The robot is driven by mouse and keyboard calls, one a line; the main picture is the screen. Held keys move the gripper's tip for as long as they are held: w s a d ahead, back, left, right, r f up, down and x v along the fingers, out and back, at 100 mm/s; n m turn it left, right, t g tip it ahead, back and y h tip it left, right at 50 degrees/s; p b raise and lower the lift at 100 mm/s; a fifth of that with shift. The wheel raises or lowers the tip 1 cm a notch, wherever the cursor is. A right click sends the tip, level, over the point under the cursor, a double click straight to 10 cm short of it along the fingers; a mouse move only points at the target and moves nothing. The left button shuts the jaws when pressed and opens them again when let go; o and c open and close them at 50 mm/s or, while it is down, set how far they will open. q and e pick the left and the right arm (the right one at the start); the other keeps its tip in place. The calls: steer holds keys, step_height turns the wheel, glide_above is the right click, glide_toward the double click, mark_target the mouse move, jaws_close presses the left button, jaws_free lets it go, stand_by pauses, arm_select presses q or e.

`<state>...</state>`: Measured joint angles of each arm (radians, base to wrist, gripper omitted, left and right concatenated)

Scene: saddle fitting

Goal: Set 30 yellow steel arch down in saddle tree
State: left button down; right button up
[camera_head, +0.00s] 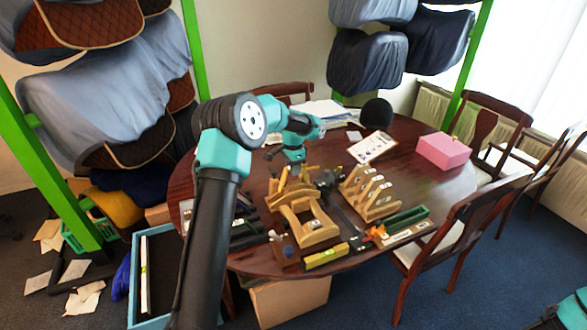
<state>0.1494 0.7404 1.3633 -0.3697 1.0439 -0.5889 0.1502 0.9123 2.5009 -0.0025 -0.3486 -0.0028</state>
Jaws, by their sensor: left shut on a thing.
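The wooden saddle tree (314,236) stands near the front middle of the round table. My left gripper (291,169) reaches down from above over the tree's back end. It is shut on the yellow arch (283,176), which is small and partly hidden by the gripper. The arch is at or just above the tree's upright back part; I cannot tell whether they touch. My right gripper is not in view.
A wooden rack (373,204) with several labelled slots stands right of the tree. A yellow bar (326,256) and a green tray (406,218) lie near the front edge. A pink box (443,151) sits at the right. Chairs surround the table (463,187).

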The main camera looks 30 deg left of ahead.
mark_target(294, 183)
arm_select(q)
steer(key=shift+d+f, duration=0.1)
steer(key=shift+f, duration=2.3)
stand_by(1.6)
